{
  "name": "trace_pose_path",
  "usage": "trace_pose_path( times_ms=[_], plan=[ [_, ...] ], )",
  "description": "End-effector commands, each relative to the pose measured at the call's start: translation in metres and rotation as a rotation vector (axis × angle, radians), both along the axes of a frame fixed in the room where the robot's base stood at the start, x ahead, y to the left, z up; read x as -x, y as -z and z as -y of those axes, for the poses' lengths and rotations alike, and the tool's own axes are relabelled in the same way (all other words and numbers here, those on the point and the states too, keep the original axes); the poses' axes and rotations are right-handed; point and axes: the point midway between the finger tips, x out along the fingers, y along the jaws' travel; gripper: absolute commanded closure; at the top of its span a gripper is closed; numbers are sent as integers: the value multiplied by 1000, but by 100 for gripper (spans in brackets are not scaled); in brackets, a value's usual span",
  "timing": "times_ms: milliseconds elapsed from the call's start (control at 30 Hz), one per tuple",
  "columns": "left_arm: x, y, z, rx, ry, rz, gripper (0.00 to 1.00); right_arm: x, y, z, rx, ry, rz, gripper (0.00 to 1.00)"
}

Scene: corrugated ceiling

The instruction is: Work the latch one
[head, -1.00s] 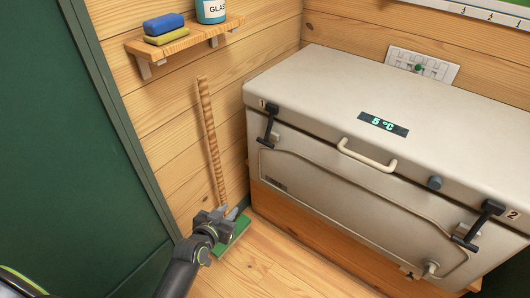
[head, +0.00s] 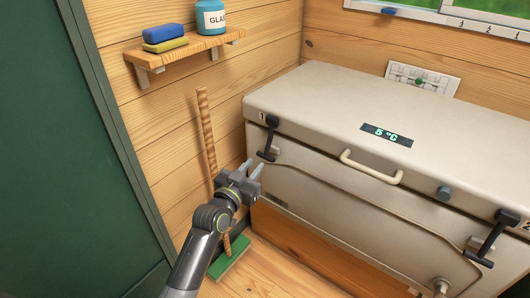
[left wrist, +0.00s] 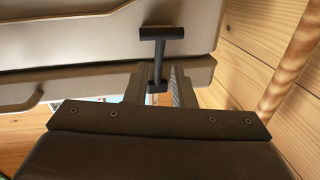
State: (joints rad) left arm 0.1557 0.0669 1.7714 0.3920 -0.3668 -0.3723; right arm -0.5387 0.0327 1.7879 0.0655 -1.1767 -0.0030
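Latch one (head: 269,138) is a black lever at the left end of the front of a beige chest (head: 330,200), below a small label "1". It hangs from the lid's edge down across the seam. In the left wrist view latch one (left wrist: 160,58) shows as a dark bar with a wide crosspiece. My left gripper (head: 252,168) is open and empty, just below and left of the latch. In the left wrist view its fingers (left wrist: 158,88) lie on either side of the latch's near end in the picture; I cannot tell the depth between them. My right gripper is not in view.
Latch two (head: 492,237) is at the chest's right end. A cream handle (head: 370,168) and a grey knob (head: 443,193) sit between them. A broom (head: 207,140) leans on the wooden wall behind my left arm. A shelf (head: 185,48) holds sponges and a jar. A green panel (head: 60,150) stands left.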

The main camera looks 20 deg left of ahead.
Motion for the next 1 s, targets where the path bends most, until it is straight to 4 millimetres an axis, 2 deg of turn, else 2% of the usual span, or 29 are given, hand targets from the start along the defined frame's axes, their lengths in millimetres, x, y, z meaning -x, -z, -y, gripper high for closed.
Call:
trace_pose_path(
  times_ms=[200,400,600,900,1000],
  plan=[
    [-42,0,7,-1,0,0,78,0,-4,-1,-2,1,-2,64],
    [-67,1,11,0,-1,-1,78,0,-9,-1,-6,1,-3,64],
    [-78,1,13,-1,-1,-1,78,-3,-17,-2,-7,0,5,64],
    [-79,1,13,-1,-1,-1,78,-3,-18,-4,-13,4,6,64],
    [-79,1,13,-1,-1,-1,91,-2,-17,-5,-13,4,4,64]
  ],
)
